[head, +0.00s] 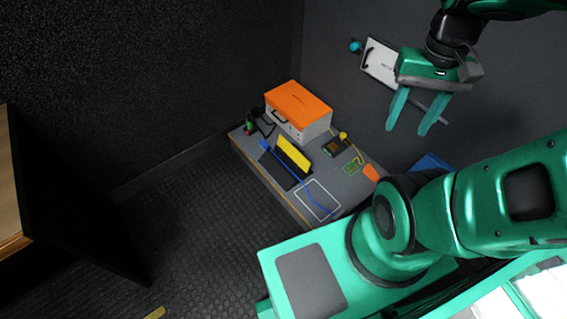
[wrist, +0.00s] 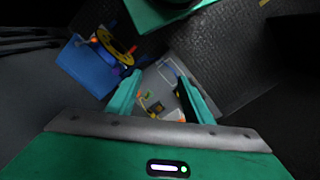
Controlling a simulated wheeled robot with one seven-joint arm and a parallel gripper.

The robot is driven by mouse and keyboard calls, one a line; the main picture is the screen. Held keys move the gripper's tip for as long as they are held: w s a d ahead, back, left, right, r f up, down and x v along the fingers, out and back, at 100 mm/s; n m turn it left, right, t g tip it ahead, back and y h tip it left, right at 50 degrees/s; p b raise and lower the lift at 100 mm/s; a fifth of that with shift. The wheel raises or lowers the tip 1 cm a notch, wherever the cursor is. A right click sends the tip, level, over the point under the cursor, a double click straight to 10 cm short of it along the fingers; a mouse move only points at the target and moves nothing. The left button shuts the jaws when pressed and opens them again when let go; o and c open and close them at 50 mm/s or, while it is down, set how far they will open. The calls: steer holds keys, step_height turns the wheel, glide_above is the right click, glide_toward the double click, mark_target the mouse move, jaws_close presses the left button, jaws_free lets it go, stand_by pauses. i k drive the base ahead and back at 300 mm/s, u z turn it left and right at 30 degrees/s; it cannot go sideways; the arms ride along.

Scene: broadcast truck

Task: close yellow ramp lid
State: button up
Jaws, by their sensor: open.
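The yellow ramp lid (head: 293,154) stands raised and tilted along one side of a black cable ramp base (head: 276,171) on the grey bench. A blue cable (head: 290,167) runs along the open ramp and out toward the bench's front. My gripper (head: 410,130) is open and empty, high up and to the right of the lid, well apart from it. In the wrist view my gripper's two fingers (wrist: 158,76) are spread with the bench seen small between them. The lid is not clearly seen there, near or behind the right finger.
A grey case with an orange top (head: 299,103) stands behind the ramp. The bench (head: 345,188) also holds a small dark device (head: 336,147), a green board (head: 352,166) and a white outline (head: 318,200). A reel (wrist: 116,46) sits on a blue surface.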

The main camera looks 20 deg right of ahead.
mark_target(292, 151)
steer(key=k, duration=1.2)
steer(key=u, duration=0.2)
steer(key=i, duration=1.6)
steer(key=z, duration=0.75)
